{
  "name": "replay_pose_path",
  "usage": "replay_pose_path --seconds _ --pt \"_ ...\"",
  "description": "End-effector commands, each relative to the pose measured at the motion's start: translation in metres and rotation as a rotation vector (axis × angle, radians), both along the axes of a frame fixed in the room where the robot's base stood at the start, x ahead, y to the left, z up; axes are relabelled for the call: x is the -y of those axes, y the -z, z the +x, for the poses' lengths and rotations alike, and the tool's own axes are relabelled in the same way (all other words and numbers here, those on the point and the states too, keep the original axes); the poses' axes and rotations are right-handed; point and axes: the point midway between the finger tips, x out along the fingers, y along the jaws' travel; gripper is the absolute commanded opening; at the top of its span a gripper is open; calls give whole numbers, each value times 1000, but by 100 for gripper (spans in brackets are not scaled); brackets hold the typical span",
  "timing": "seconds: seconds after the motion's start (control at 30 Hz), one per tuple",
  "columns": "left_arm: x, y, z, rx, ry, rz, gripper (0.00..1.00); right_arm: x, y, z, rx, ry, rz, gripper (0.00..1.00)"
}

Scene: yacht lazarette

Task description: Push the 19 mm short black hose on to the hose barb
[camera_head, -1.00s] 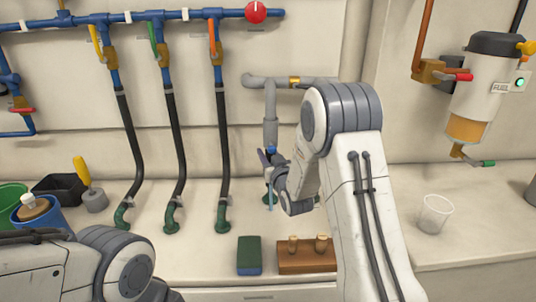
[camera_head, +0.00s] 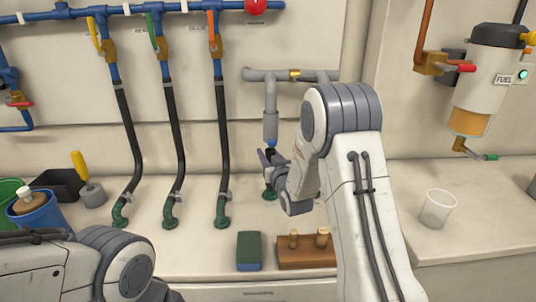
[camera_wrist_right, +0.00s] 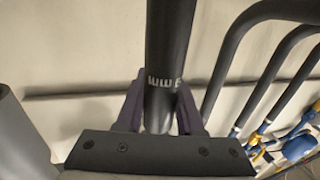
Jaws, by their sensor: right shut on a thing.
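My right gripper (camera_head: 268,158) is shut on the short black hose (camera_wrist_right: 171,45), which stands between its purple fingers in the right wrist view. Upside-down white "MM" lettering shows on the hose just above the fingers. In the head view the hose is too small and dark to tell from the gripper. The gripper is just below the lower end of a grey vertical pipe (camera_head: 270,124), with a small blue part (camera_head: 271,143) between them. A green fitting (camera_head: 269,194) stands on the bench below the gripper. I cannot tell which part is the barb. My left gripper is out of view.
A green and blue sponge (camera_head: 248,251) and a wooden block (camera_head: 290,257) with two pegs lie in front. A clear cup (camera_head: 437,209) stands at right.

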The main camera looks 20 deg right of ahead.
Motion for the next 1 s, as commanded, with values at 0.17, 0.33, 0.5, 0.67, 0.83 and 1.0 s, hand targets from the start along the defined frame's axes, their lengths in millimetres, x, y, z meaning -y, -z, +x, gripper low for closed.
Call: replay_pose_path --seconds 0.17,0.33,0.5,0.67,0.83,1.0 --pt "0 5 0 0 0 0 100 0 7 0 -6 0 0 0" --pt "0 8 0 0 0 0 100 0 11 -1 -6 0 0 0" --pt "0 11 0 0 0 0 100 0 14 -1 -7 0 1 0" --pt "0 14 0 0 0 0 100 0 18 -1 -7 0 0 0" --pt "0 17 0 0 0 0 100 0 21 -1 -7 0 1 0" --pt "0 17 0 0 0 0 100 0 20 -1 -5 0 0 71"
